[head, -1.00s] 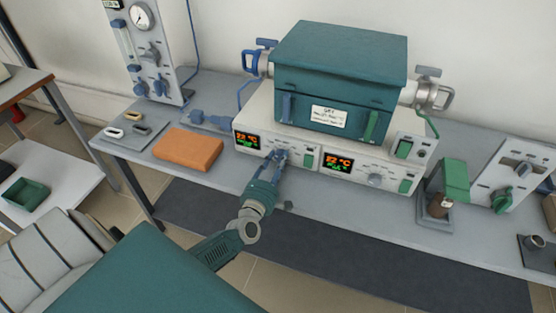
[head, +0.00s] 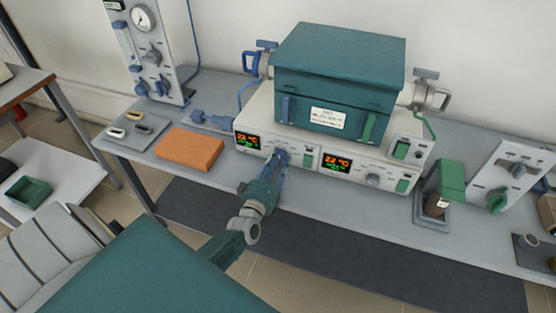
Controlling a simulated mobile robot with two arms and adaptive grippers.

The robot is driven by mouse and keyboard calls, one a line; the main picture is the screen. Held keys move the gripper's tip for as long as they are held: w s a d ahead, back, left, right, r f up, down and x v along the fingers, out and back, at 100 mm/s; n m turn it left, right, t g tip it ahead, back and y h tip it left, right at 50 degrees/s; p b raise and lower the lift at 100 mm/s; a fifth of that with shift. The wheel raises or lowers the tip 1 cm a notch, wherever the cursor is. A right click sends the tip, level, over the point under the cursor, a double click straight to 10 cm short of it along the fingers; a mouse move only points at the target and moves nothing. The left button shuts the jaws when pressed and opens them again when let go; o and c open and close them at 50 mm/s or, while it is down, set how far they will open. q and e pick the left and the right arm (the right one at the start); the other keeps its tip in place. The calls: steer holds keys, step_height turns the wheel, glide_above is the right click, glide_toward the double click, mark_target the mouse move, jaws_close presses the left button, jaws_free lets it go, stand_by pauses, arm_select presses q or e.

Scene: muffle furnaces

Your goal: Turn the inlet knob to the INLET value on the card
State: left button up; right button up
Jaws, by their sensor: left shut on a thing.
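The furnace has a teal box (head: 338,80) on a pale control base (head: 296,143). Its front carries two lit displays, the left one (head: 248,141) and the right one (head: 337,163), each reading about 22 °C. A white card (head: 327,118) is on the front of the teal box; its writing is too small to read. My left gripper (head: 279,158) is at the base's front, just right of the left display, shut on a small knob there that its fingers mostly hide. A second front knob (head: 373,180) is free. My right gripper is not in view.
An orange block (head: 190,149) lies on the bench left of the furnace. A gauge panel (head: 147,55) with blue knobs stands at the back left. A green-topped stand (head: 443,190) and a panel with a green knob (head: 497,200) are at the right.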

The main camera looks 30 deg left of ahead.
arm_select(q)
steer(key=shift+m, duration=1.3)
steer(key=o, duration=1.1)
steer(key=shift+o, duration=0.2)
steer(key=v, duration=1.2)
steer(key=shift+s+f, duration=0.15)
